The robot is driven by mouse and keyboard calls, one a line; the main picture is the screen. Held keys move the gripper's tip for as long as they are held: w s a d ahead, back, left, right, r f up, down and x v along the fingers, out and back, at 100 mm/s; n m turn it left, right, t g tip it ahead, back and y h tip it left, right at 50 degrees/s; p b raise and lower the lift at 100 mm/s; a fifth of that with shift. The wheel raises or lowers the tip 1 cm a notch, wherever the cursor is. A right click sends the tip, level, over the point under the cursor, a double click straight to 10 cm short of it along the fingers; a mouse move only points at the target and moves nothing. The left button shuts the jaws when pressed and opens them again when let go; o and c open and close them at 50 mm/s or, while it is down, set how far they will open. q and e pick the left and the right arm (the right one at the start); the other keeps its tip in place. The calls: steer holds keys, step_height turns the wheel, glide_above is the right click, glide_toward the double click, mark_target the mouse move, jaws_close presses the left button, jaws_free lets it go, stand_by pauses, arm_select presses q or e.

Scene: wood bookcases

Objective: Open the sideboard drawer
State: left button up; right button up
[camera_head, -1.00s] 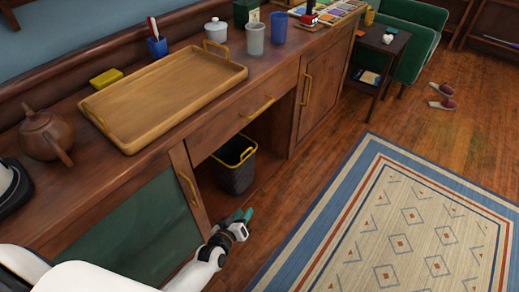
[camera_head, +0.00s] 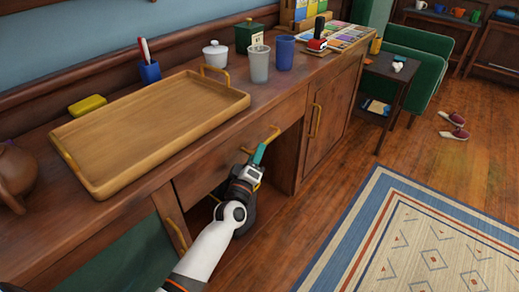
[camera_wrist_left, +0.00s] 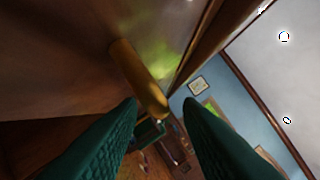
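The wood sideboard (camera_head: 30,262) runs along the wall, with its drawer (camera_head: 207,172) above an open bay. The drawer front looks flush with the cabinet, so the drawer is shut. Its brass bar handle (camera_head: 268,136) shows just above my left gripper (camera_head: 259,154), which is raised at the drawer front and partly covers it. In the left wrist view, the handle (camera_wrist_left: 138,76) is just ahead, its near end between the two green fingertips. My left gripper (camera_wrist_left: 161,103) is open, with no visible grip on the handle. My right gripper is out of view.
A wooden tray (camera_head: 93,189), a grey cup (camera_head: 259,65) and a blue cup (camera_head: 284,52) stand on the sideboard top. Cabinet doors with brass handles flank the bay. A dark bin in the bay is mostly hidden by my arm.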

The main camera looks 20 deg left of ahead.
arm_select(q)
steer(key=shift+x, duration=1.35)
steer(key=shift+c, duration=0.5)
jaws_close()
